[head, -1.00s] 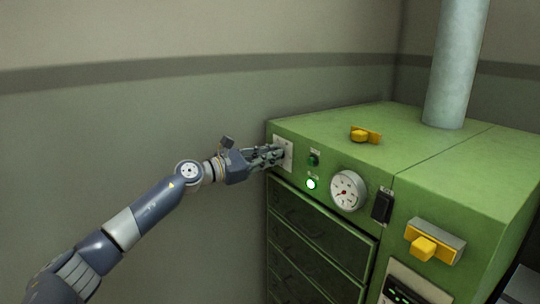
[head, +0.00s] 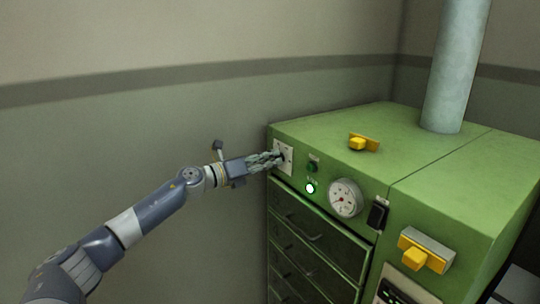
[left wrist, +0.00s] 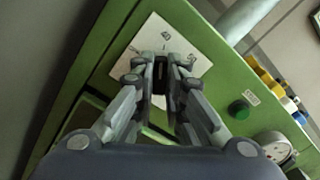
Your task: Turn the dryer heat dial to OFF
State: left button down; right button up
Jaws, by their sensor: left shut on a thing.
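The heat dial is a dark knob (left wrist: 160,76) on a white plate (left wrist: 187,38) at the left end of the green dryer's (head: 335,150) front. In the head view the plate (head: 289,160) shows beside my fingers, which hide most of the knob. My left gripper (head: 277,158) reaches it from the left. In the left wrist view my left gripper (left wrist: 160,80) has its two fingers shut on the knob, one on each side. My right gripper is not in view.
Right of the plate are a green button (head: 313,167), a lit green lamp (head: 310,188), a round gauge (head: 345,198) and a black switch (head: 378,214). Drawers (head: 315,232) lie below. Yellow handles (head: 414,258) and a pipe (head: 455,70) stand farther right. Left of the dryer is clear.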

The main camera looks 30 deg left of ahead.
pick_arm(q)
jog(key=n+p, duration=0.6)
jog(key=n, duration=0.4)
jog(key=shift+a+n, duration=0.15)
jog(key=shift+n, duration=0.15)
jog(key=shift+f+p, duration=0.1)
jog(key=shift+p, duration=0.2)
jog(key=shift+n, duration=0.3)
jog(key=c, duration=1.6)
grip_release()
jog(key=shift+c, duration=0.2)
jog(key=shift+f, duration=0.1)
jog(key=v, duration=1.2)
